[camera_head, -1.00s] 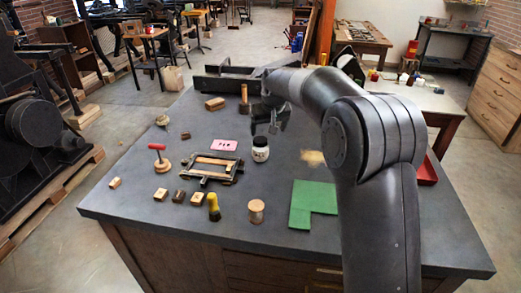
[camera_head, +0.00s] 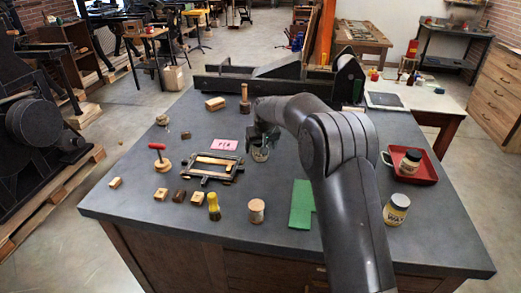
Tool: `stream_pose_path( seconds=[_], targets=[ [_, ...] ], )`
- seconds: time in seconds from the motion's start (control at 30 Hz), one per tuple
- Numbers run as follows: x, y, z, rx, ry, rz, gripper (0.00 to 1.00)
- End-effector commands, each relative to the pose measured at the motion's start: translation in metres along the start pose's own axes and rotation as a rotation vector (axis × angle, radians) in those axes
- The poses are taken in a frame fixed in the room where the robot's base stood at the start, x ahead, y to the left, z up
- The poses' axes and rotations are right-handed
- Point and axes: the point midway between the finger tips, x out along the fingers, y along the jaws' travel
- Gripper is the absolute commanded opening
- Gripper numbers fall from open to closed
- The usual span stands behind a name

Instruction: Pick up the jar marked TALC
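A small jar (camera_head: 260,155) with a pale label stands on the dark worktop near its middle; its label is too small to read. My gripper (camera_head: 262,142) is down at the top of this jar and hides its lid. I cannot tell whether the fingers are closed on it. A second jar (camera_head: 409,162) with a dark lid sits in the red tray (camera_head: 428,174) on the right. A third jar (camera_head: 397,209), with a yellowish label that seems to read WAX, stands in front of the tray.
A small frame (camera_head: 212,168) and a pink card (camera_head: 224,145) lie left of the jar. A yellow-handled brush (camera_head: 214,207), a round wooden container (camera_head: 257,211) and a green mat (camera_head: 301,205) are in front. A dark press (camera_head: 250,78) stands at the back.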

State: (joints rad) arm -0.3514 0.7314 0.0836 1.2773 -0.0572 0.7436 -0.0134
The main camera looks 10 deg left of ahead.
Motion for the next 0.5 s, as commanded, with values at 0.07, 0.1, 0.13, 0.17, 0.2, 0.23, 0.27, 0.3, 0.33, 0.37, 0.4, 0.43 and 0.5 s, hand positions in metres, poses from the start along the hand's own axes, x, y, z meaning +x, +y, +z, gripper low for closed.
stream_pose_path(
  seconds=[0.07, 0.1, 0.13, 0.17, 0.2, 0.23, 0.27, 0.3, 0.33, 0.37, 0.4, 0.43, 0.5],
  targets=[
    [0.0117, -0.0002, -0.0003, 0.000, -0.001, 0.000, 0.81],
    [0.0148, -0.0001, -0.0005, 0.000, 0.000, 0.000, 0.81],
    [0.0160, -0.0001, -0.0007, 0.000, 0.000, 0.000, 0.81],
    [0.0165, -0.0001, -0.0009, 0.000, 0.001, 0.000, 0.81],
    [0.0164, 0.0000, -0.0010, 0.000, 0.002, 0.000, 0.81],
    [0.0162, 0.0000, -0.0011, 0.000, 0.002, 0.000, 0.81],
    [0.0161, 0.0000, -0.0010, 0.000, 0.002, 0.000, 0.81],
    [0.0162, 0.0000, -0.0009, 0.000, 0.002, 0.000, 0.81],
    [0.0161, 0.0000, -0.0009, 0.000, 0.001, 0.000, 0.81],
    [0.0162, 0.0000, -0.0008, 0.000, 0.001, 0.000, 0.79],
    [0.0161, 0.0000, -0.0008, 0.000, 0.001, 0.000, 0.75],
    [0.0161, 0.0000, -0.0008, 0.000, 0.001, 0.000, 0.73],
    [0.0161, 0.0000, -0.0008, 0.000, 0.001, 0.000, 0.67]
  ],
)
